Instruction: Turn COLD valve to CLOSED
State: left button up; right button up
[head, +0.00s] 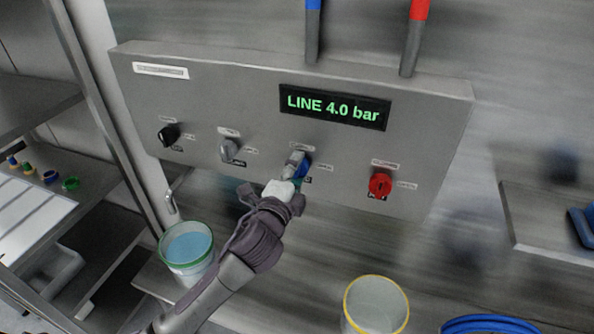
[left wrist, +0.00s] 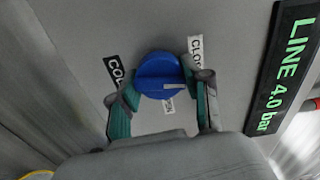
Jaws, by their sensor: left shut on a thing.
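The blue COLD valve knob (head: 304,170) is on the grey panel below the display, partly hidden by my gripper in the head view. In the left wrist view the blue knob (left wrist: 157,72) carries a short white mark on its lower right part. A black COLD label (left wrist: 117,70) is left of it, a white label starting CLO (left wrist: 195,50) is at its upper right, and another white label (left wrist: 169,106) is below, partly hidden. My left gripper (head: 294,166) is shut on the knob, with one finger on each side in the left wrist view (left wrist: 160,86). My right gripper is out of view.
A red knob (head: 380,184) is to the right on the panel (head: 200,100); a grey handle (head: 229,150) and a black knob (head: 168,135) are left. The display (head: 334,107) reads LINE 4.0 bar. Buckets (head: 187,247) (head: 375,306) stand below.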

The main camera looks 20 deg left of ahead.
pick_arm(q)
jog(key=shift+n, duration=1)
jog(key=o, duration=1.2)
jog(key=shift+c, duration=0.2)
jog(key=s, duration=1.2)
jog(key=shift+a, duration=0.25)
